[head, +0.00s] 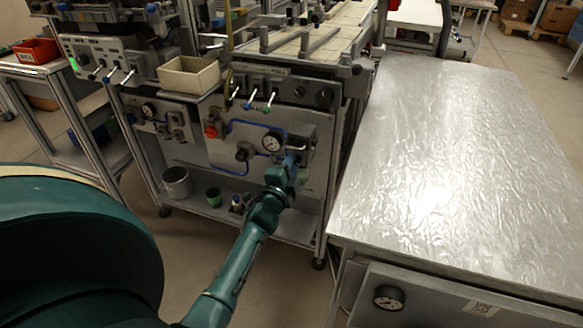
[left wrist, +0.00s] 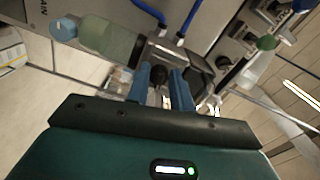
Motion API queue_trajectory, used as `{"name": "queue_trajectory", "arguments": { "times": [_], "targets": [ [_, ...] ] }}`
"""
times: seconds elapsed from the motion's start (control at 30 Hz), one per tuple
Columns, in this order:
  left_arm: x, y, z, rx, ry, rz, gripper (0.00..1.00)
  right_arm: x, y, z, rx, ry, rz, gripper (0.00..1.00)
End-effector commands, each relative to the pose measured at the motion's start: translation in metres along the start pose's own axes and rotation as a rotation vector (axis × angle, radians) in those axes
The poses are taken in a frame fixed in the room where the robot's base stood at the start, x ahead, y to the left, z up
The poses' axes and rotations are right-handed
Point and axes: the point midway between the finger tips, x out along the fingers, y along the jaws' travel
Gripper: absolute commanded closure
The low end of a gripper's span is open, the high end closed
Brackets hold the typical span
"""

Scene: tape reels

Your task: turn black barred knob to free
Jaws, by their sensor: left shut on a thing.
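My left gripper (head: 291,160) reaches the front panel of the machine at centre, just right of a round gauge. In the left wrist view its two blue fingers (left wrist: 160,84) are closed on the sides of a small dark knob (left wrist: 157,74), which I take for the black barred knob. Only a little of the knob shows between the fingers, so its bar and its angle cannot be read. In the head view the gripper hides it. My right gripper is in neither view.
The round gauge (head: 271,143) and a red knob (head: 211,130) sit left of the gripper on the panel (head: 225,155). Levers with coloured tips (head: 250,104) stand above. A grey metal-topped table (head: 470,150) fills the right side. A metal pot (head: 176,182) stands on the lower shelf.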

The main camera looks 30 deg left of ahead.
Motion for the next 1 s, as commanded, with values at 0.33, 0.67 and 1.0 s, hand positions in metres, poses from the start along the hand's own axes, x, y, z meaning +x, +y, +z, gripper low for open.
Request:
{"name": "queue_trajectory", "arguments": {
  "times": [0.33, 0.67, 1.0],
  "targets": [
    [0.0011, -0.0033, -0.0003, 0.182, 0.001, -0.005, 1.0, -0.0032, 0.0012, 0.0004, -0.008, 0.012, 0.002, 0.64],
    [0.0012, -0.0045, -0.0007, 0.231, 0.001, -0.006, 1.0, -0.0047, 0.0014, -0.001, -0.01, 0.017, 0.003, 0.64],
    [0.0014, -0.0048, -0.0008, 0.231, 0.002, -0.007, 0.77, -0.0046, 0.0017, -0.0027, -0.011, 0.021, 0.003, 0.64]
  ]
}}
